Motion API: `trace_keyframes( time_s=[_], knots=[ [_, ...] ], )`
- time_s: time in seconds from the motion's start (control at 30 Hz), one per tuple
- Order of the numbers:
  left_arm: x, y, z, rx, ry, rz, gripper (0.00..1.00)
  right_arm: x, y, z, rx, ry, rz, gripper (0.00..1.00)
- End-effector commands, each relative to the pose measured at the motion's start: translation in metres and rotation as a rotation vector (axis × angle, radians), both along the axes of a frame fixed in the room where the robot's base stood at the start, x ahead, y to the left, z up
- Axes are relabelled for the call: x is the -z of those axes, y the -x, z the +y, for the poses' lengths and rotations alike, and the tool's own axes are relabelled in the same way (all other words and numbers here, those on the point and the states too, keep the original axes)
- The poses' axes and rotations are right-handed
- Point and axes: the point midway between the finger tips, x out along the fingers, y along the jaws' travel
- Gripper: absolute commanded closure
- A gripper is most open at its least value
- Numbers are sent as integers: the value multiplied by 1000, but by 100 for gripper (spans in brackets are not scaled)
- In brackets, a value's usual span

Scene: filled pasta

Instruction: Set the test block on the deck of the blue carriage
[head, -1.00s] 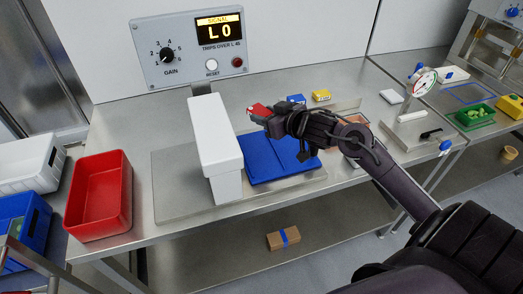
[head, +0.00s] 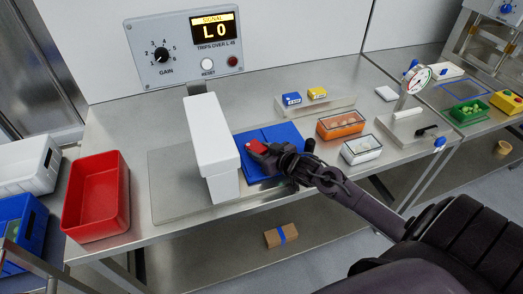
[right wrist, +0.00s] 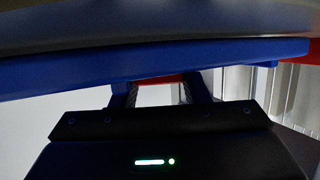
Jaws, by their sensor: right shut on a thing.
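The blue carriage (head: 283,134) lies flat on a metal base, just right of the white housing of the detector. My right gripper (head: 262,149) is shut on a small red block (head: 255,146), which I take for the test block. In the head view the block is over the carriage's deck, near the white housing; I cannot tell whether it touches the deck. In the right wrist view the red block (right wrist: 165,77) shows between the two fingers (right wrist: 163,90), close to a blue edge of the carriage (right wrist: 150,65). My left gripper is not in view.
The white housing (head: 211,140) stands close left of my gripper. A display panel (head: 190,45) reads L0. A red bin (head: 97,200) is at the left. A blue block (head: 291,98) and a yellow block (head: 317,93) sit on a stand behind; orange (head: 341,125) and white (head: 361,149) containers stand right.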

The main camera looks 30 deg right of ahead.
Motion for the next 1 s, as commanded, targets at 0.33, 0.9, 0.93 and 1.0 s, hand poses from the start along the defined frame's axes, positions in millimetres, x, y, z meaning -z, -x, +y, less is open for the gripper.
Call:
trace_keyframes(
  time_s=[0.33, 0.9, 0.93, 1.0],
  knots=[
    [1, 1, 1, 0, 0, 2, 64, 2, 0, 0, 0, 0, 1, 47],
    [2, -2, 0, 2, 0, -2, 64, -5, 21, -3, -1, 1, 4, 37],
    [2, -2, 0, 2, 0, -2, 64, -8, 25, -3, -1, 1, 4, 37],
    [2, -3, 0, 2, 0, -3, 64, -11, 38, -5, -1, 0, 5, 37]
  ],
)
